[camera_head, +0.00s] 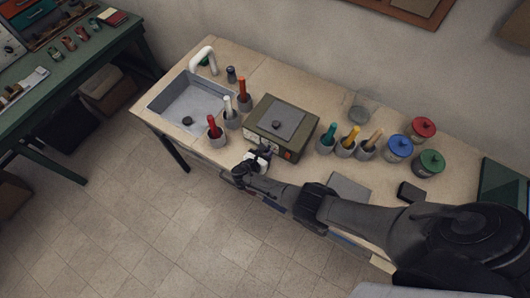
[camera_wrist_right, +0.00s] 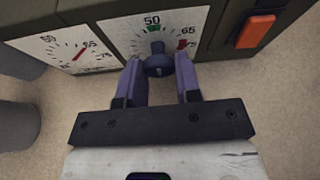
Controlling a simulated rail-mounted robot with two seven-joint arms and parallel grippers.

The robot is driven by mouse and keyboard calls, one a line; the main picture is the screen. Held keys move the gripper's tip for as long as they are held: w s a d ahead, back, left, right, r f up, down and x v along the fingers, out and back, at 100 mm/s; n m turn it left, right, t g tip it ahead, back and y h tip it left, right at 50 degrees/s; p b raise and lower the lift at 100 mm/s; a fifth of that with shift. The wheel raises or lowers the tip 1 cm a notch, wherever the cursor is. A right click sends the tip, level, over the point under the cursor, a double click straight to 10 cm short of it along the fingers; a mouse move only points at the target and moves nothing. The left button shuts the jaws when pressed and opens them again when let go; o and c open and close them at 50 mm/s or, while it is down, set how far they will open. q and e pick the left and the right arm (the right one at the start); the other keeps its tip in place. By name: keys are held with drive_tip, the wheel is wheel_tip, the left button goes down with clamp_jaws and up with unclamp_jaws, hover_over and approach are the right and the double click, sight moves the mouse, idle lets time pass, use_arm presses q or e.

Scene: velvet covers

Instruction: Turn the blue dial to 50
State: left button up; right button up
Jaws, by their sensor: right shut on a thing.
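The blue dial (camera_wrist_right: 158,66) is on the front of a green box (camera_head: 268,137), which stands on the bench. Behind it is a white scale plate (camera_wrist_right: 125,40) with 50 at the top beside a green mark, and 65 at the right beside a red mark. The dial's narrow upper part points up, roughly toward 50; its exact reading is hard to tell. My right gripper (camera_wrist_right: 159,68) is shut on the dial, one finger on each side. In the head view the right gripper (camera_head: 263,154) is at the box front. My left gripper is not in view.
A second scale (camera_wrist_right: 62,48) with a red mark is left of the dial, and an orange switch (camera_wrist_right: 257,31) is at its right. Cups with coloured handles (camera_head: 346,148) stand on both sides of the box. A sink (camera_head: 190,106) is farther left.

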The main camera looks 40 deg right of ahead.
drive_tip(key=o, duration=0.9)
drive_tip(key=shift+s+a+r, duration=0.1)
drive_tip(key=shift+a+r, duration=0.15)
drive_tip(key=shift+a, duration=0.2)
drive_tip(key=shift+p+v, duration=1)
drive_tip(key=shift+v, duration=5.35)
